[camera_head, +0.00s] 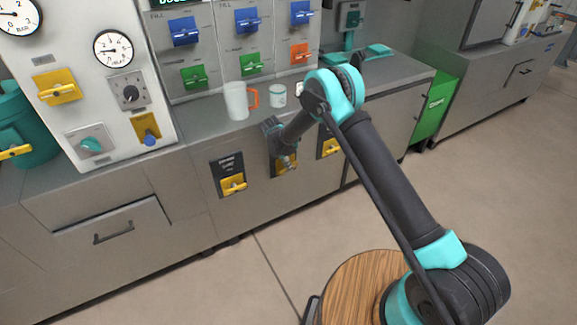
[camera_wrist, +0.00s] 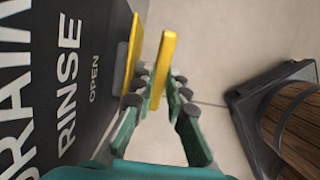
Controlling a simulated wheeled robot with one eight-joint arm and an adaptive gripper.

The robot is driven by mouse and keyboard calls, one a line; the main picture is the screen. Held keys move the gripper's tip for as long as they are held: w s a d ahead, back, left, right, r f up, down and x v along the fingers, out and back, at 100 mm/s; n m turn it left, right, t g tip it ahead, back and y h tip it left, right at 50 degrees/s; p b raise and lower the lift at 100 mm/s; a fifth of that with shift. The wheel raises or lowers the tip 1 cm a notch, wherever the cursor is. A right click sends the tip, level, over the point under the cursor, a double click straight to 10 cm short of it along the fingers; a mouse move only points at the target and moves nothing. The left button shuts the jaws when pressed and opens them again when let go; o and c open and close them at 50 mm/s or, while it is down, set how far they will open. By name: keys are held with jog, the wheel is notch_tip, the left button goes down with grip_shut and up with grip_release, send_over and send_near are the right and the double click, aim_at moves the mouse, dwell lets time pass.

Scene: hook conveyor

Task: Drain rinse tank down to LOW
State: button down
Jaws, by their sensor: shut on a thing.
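The rinse drain valve is the middle of three black plates on the cabinet front, with a yellow handle (camera_head: 287,170) partly hidden by my arm. In the wrist view its plate (camera_wrist: 50,75) reads "DRAIN", "RINSE" and "OPEN", with letters turned sideways. My gripper (camera_wrist: 157,88) is shut on the yellow handle (camera_wrist: 163,62), with one finger on each side of its bar. The handle stands out from the plate. My gripper also shows in the head view (camera_head: 285,160), small and partly hidden. I cannot read a rinse tank level in either view.
Similar yellow drain handles sit left (camera_head: 233,184) and right (camera_head: 329,147). Above stand a white jug (camera_head: 236,101) with an orange handle and a white cup (camera_head: 278,96) on the counter. Blue and green fill handles line the panel (camera_head: 225,20). Open floor lies in front.

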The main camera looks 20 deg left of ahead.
jog(key=t+h, duration=0.2)
jog(key=t, duration=0.1)
jog(key=s+t+h, duration=0.1)
jog(key=t+h, duration=0.1)
jog(key=shift+a+f, duration=0.35)
jog(key=shift+a, duration=0.05)
dwell(0.4)
jog(key=c, duration=1.5)
grip_release()
jog(key=shift+c, duration=0.2)
jog(key=v, duration=1.2)
jog(key=shift+f, duration=0.2)
jog(key=shift+a, duration=0.15)
